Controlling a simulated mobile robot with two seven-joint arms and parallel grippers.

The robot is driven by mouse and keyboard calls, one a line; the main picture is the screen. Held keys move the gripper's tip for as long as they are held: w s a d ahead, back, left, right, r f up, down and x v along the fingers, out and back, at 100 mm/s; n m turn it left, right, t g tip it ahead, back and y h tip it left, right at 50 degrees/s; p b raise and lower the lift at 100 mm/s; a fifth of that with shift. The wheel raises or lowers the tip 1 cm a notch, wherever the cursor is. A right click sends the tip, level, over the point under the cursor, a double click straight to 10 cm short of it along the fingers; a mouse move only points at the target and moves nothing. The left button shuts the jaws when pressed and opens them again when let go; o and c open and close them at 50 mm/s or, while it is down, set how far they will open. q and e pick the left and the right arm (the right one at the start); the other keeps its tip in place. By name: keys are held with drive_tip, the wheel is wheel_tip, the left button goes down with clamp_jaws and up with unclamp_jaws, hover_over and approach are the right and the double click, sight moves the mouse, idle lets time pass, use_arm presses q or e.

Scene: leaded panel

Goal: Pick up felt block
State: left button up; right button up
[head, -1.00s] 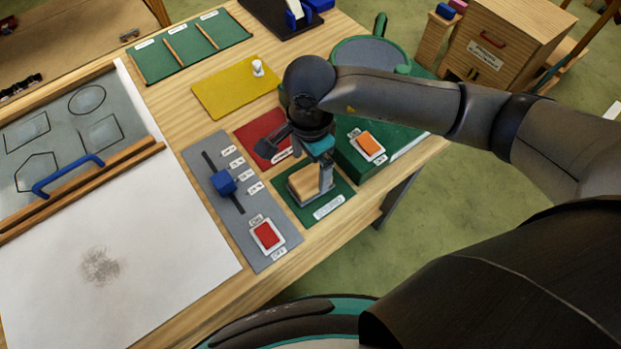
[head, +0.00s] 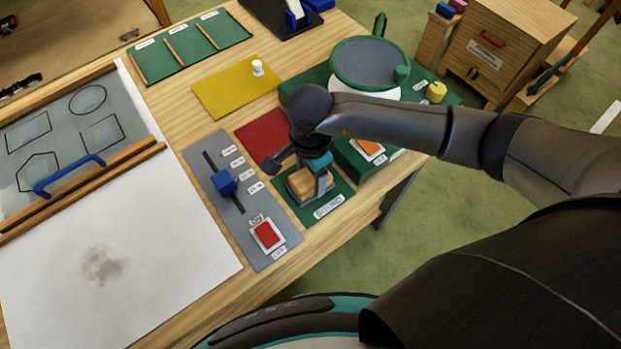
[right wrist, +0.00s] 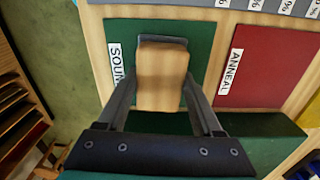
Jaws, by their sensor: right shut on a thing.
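The felt block (head: 301,183) is a small tan wooden block over the green labelled mat (head: 338,190) near the table's front edge. In the right wrist view the block (right wrist: 160,82) sits between my two fingers, with a dark grey layer at its far end. My right gripper (head: 311,184) is shut on it from above; its fingers also show in the right wrist view (right wrist: 160,92). I cannot tell whether the block touches the mat. My left gripper is not in view.
A grey panel with a blue slider (head: 223,182) and a red switch (head: 267,235) lies to the left. A red mat (head: 262,130) is behind. A green box with an orange switch (head: 369,147) stands to the right, below a round grey wheel (head: 368,62).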

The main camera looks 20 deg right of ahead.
sight(310, 176)
drive_tip(key=c, duration=0.8)
drive_tip(key=shift+o, duration=0.2)
wheel_tip(310, 176, up, 20)
